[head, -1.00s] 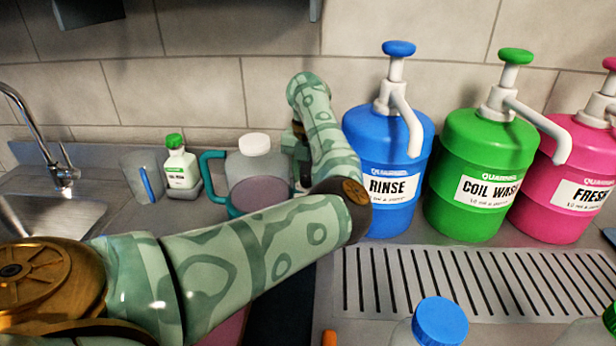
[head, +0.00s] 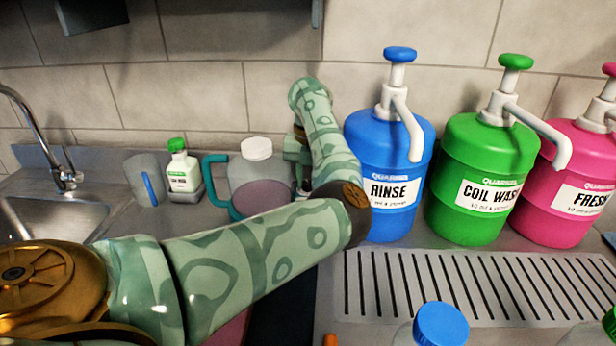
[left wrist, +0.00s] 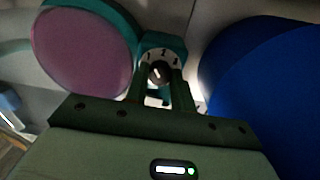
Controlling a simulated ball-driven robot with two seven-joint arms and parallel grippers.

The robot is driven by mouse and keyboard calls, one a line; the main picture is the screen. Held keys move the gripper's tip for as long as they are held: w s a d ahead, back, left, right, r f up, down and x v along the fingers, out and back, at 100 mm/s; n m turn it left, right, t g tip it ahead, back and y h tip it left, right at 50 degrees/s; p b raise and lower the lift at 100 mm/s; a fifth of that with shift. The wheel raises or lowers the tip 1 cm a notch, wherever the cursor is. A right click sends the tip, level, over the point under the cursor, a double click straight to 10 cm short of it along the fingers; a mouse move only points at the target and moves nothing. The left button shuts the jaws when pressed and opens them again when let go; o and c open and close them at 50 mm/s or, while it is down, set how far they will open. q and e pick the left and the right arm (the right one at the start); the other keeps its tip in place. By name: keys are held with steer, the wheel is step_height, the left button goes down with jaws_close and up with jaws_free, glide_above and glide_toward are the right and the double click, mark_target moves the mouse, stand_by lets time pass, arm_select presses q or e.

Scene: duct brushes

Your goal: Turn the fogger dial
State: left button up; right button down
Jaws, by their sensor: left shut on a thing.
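The fogger (head: 258,180) stands at the back of the counter, left of the blue jug, with a teal handle and a translucent tank of pinkish liquid. In the left wrist view its tank (left wrist: 85,55) is at the upper left. Beside it is the dial (left wrist: 157,73), a dark knob with a white mark on a pale numbered face. My left gripper (left wrist: 161,82) has its fingers on either side of the knob and is shut on it. In the head view my left arm hides the dial and fingertips. My right gripper is not in view.
A blue RINSE jug (head: 386,160) stands close right of my left forearm, then green (head: 480,170) and pink (head: 572,190) pump jugs. A small green-capped bottle (head: 183,172) and a cup (head: 146,178) stand left. A slotted drain plate (head: 480,285) lies in front.

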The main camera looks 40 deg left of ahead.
arm_select(q)
steer(key=n, duration=0.2)
steer(key=shift+n, duration=0.4)
steer(key=n, duration=0.3)
steer(key=shift+n, duration=0.3)
steer(key=n, duration=0.4)
steer(key=shift+f+b, duration=0.1)
steer(key=shift+b, duration=0.25)
steer(key=shift+n+h, duration=0.3)
steer(key=shift+n, duration=0.9)
steer(key=o, duration=0.7)
steer(key=shift+r, duration=0.2)
